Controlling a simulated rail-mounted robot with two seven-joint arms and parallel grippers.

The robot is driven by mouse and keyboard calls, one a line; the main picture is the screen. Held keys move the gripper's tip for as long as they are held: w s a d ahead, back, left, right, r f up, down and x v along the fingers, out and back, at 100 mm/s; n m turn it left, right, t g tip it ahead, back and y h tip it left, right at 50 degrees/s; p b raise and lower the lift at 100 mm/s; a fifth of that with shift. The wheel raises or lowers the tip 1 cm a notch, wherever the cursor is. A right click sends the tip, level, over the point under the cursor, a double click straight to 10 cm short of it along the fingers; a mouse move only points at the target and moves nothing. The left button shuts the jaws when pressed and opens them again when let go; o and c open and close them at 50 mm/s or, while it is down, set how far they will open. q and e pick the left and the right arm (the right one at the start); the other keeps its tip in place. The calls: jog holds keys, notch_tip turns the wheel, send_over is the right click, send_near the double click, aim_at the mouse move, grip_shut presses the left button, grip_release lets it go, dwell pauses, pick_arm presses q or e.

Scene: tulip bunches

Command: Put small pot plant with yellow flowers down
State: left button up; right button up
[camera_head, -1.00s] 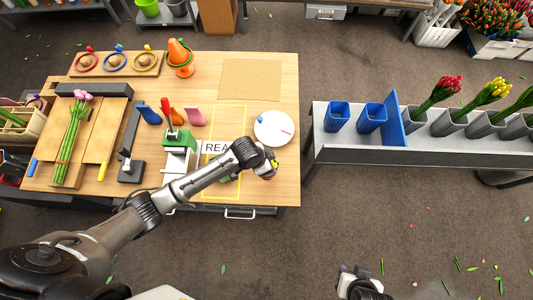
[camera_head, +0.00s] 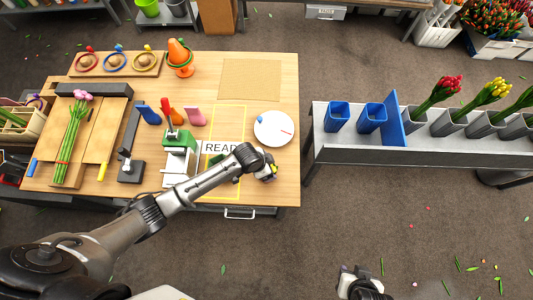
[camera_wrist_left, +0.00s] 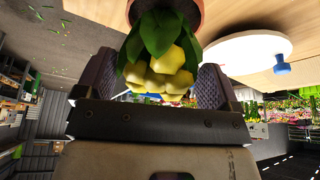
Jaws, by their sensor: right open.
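The small pot plant with yellow flowers (camera_wrist_left: 160,72) is in the left wrist view, between the two fingers of my left gripper (camera_wrist_left: 158,85). Its green leaves and the edge of its reddish-brown pot (camera_wrist_left: 188,8) show above the flowers in that upside-down view. In the head view my left gripper (camera_head: 268,174) is over the front right corner of the wooden table, and only a bit of yellow shows there. The pot's base is out of view, so I cannot tell whether it touches the table. My right gripper (camera_head: 362,284) is open and empty over the floor at the bottom.
A white round plate (camera_head: 272,128) lies close behind my left gripper on the wooden table (camera_head: 285,75). A green-and-white device (camera_head: 180,157) and the READY mat area (camera_head: 222,150) are to its left. A grey bench (camera_head: 430,150) with blue vases stands right.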

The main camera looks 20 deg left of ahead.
pick_arm(q)
jog(key=shift+o, duration=0.6)
jog(key=shift+r, duration=0.1)
jog(key=shift+r, duration=0.2)
jog(key=v, duration=1.1)
jog(key=shift+s+a+r+p, duration=0.15)
jog(key=shift+s+r+p, duration=0.05)
jog(key=shift+r+p, duration=0.15)
jog(key=s+a+r+n+y, duration=0.1)
jog(key=s+a+n, duration=0.1)
jog(key=s, duration=0.7)
jog(key=s+a+r+n+y, duration=0.2)
jog(key=s+n, duration=0.3)
jog(key=s, duration=0.5)
jog(key=shift+s+a+r+t, duration=0.2)
jog(key=shift+s+a+t, duration=0.15)
jog(key=shift+a, duration=0.4)
jog(key=shift+f, duration=0.15)
